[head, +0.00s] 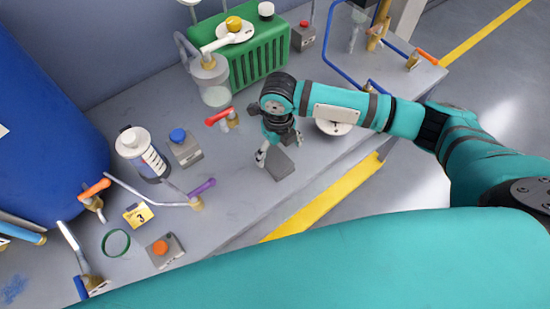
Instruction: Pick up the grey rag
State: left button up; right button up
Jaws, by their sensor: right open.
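The grey rag (279,164) looks like a small flat dark grey square on the bench top, close to the bench's front edge. My right gripper (277,148) is open and points down at it. One finger is at the rag's left side and the other is by its upper right. I cannot tell whether the fingers touch the rag. The gripper hides part of the rag's far side. My left gripper is out of view.
A white round item (334,127) sits beneath my right forearm. Bench left of the rag is clear.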

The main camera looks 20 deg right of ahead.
aim_at(276, 161)
jog(key=shift+f, duration=0.4)
jog(key=f, duration=0.1)
jog(key=f+p, duration=0.1)
jog(key=f, duration=0.1)
jog(key=shift+s+a+f+p, duration=0.1)
jog(key=shift+a+f+p, duration=0.15)
jog(key=shift+f+p, duration=0.05)
jog(key=shift+f, duration=0.45)
jog(key=c, duration=1.3)
jog(key=shift+o, duration=0.2)
jog(key=shift+r, duration=0.1)
jog(key=shift+r, duration=0.5)
notch_tip(276, 161, up, 2)
jog(key=shift+r+b, duration=0.1)
jog(key=shift+b, duration=0.6)
jog(key=s+a+r+b, duration=0.1)
jog(key=s+a+b, duration=0.2)
jog(key=s+a, duration=0.6)
jog(key=s, duration=0.4)
jog(key=shift+r, duration=0.35)
